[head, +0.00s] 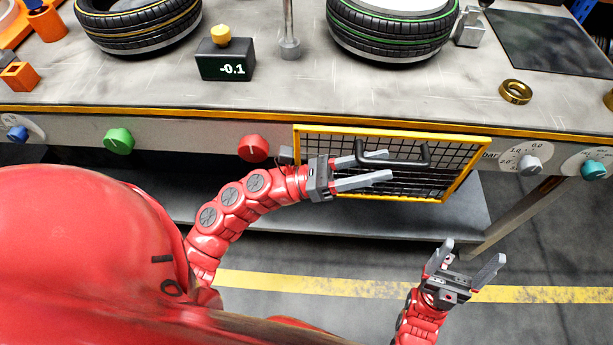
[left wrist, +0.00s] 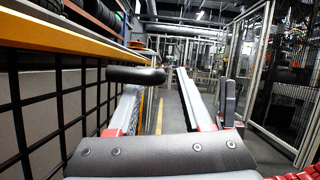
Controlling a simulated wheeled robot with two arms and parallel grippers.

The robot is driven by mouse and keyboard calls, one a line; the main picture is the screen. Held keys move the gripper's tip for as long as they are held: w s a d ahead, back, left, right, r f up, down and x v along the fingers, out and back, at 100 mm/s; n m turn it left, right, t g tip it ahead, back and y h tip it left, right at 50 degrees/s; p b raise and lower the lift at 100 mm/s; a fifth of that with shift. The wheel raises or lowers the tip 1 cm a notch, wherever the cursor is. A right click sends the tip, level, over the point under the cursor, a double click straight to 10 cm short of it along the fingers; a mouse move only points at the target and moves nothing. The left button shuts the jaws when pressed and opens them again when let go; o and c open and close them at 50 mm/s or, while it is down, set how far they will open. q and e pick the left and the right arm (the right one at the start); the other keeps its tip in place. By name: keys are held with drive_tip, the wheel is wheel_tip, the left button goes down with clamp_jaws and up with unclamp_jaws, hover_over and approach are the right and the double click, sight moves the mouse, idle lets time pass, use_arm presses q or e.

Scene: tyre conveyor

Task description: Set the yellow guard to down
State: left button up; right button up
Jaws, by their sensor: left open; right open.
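The yellow guard (head: 470,170) is a yellow-framed black mesh panel at the front of the bench, below its top edge. I cannot tell its exact tilt. Its black bar handle (head: 393,163) is on the outer face near the top. My left gripper (head: 386,168) is open beside the handle, its fingers pointing right along it. In the left wrist view the handle (left wrist: 136,75) shows by the tip of the left finger, and the guard's mesh (left wrist: 60,110) fills the left side. Contact is unclear. My right gripper (head: 474,262) is open and empty, low above the floor.
On the bench front are a red knob (head: 253,148), a green knob (head: 118,141), a grey dial knob (head: 530,165) and a teal knob (head: 593,170). Tyres (head: 392,30) and a display box (head: 226,62) stand on the bench. The floor around my right gripper is clear.

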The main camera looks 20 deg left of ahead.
use_arm(q)
drive_tip(key=v, duration=1.4)
drive_tip(key=shift+a, duration=0.25)
drive_tip(key=shift+f, duration=0.15)
